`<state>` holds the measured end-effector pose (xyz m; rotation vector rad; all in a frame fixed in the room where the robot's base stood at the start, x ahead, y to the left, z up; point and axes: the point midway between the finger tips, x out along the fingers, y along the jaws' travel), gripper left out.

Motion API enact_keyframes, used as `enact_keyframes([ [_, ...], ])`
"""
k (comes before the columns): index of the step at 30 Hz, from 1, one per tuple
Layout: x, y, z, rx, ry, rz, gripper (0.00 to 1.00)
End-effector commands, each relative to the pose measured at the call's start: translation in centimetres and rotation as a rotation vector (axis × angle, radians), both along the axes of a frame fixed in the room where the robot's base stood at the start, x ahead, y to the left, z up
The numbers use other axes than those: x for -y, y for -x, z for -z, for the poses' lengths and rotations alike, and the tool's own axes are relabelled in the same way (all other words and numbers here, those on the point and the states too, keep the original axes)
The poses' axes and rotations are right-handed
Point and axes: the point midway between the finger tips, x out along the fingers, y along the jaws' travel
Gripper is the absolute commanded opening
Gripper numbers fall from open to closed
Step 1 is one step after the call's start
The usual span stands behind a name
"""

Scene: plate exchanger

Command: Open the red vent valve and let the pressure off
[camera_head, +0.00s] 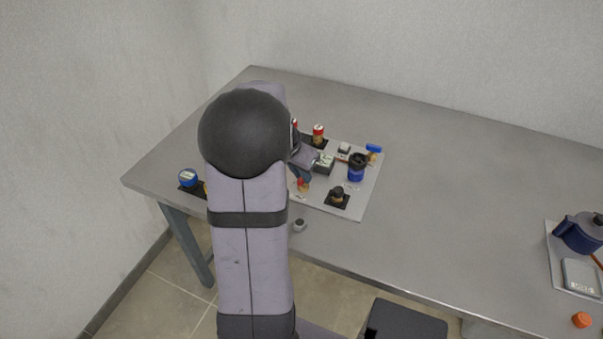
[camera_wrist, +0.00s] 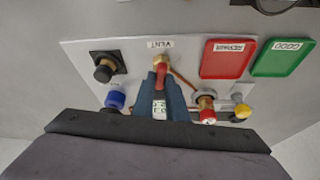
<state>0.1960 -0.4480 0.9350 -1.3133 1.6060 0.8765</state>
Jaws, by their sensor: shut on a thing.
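The red vent valve (camera_wrist: 161,66) stands on a brass fitting beside the label VENT, near the top middle of the board in the wrist view. My gripper (camera_wrist: 161,82) is shut on its red handle, with a blue-grey finger on each side. In the head view my gripper (camera_head: 300,172) reaches down onto the board from behind my arm. A bit of the red vent valve (camera_head: 303,183) shows just below the fingers. The fingers hide part of the handle. A small pale block with dark markings (camera_wrist: 160,108) shows between the fingers; I cannot read it.
The grey board (camera_head: 370,190) also bears a black knob (camera_head: 338,193), a blue part with a black top (camera_head: 357,168) and a red-capped fitting (camera_head: 318,133). Red REPAIR (camera_wrist: 228,59) and green GOOD (camera_wrist: 282,57) trays lie beyond.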

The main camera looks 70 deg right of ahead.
Motion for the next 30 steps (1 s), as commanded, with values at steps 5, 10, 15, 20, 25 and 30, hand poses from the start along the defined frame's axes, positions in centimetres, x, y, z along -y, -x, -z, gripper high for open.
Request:
enact_keyframes([
  [5, 0.02, 0.09, -0.30, 0.002, 0.001, -0.107, 0.00],
  [10, 0.04, 0.13, -0.24, 0.001, 0.001, -0.175, 0.00],
  [15, 0.05, 0.11, -0.19, 0.001, 0.001, -0.208, 0.00],
  [20, 0.05, 0.10, -0.15, 0.000, 0.002, -0.218, 0.00],
  [25, 0.06, 0.09, -0.14, 0.000, 0.002, -0.219, 0.00],
  [30, 0.05, 0.10, -0.12, 0.000, 0.002, -0.219, 0.29],
])
